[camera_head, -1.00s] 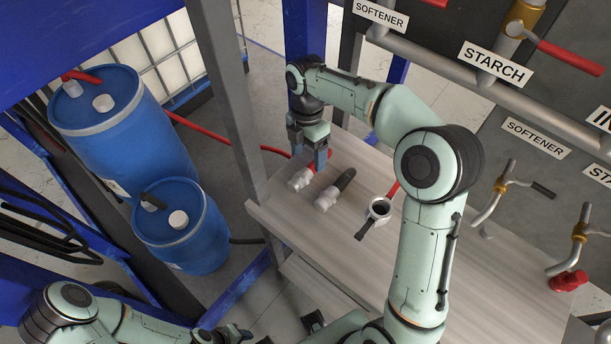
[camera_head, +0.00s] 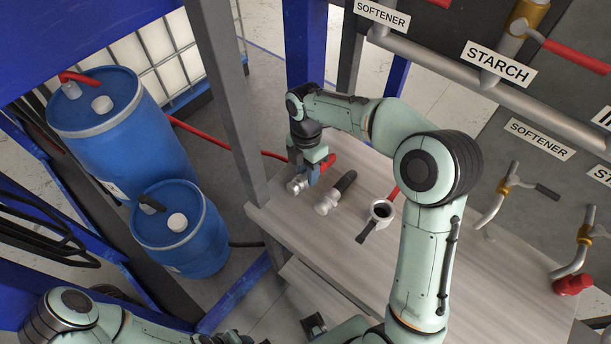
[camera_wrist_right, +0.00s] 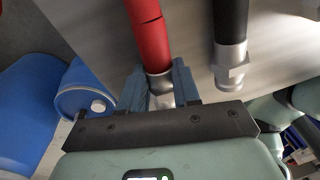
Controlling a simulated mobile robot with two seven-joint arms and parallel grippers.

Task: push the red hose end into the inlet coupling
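The red hose end (camera_head: 296,186) is a silver fitting on a red hose, lying at the left side of the wooden table. It also shows in the right wrist view (camera_wrist_right: 160,84), between the fingers. My right gripper (camera_head: 314,173) is down over it, and in the wrist view its blue-grey fingers (camera_wrist_right: 160,80) sit close against both sides of the fitting. A silver coupling (camera_head: 380,210) with a dark open mouth, a black lever and a red lever stands on the table to the right; it looks like the inlet coupling. My left gripper (camera_head: 228,339) is only partly visible at the bottom edge.
A black hose end (camera_head: 328,202) lies just right of the red one, also in the wrist view (camera_wrist_right: 230,62). Blue drums (camera_head: 180,228) stand left of a grey post (camera_head: 228,95). Labelled pipes and valves (camera_head: 497,195) line the right. The table's front (camera_head: 490,305) is clear.

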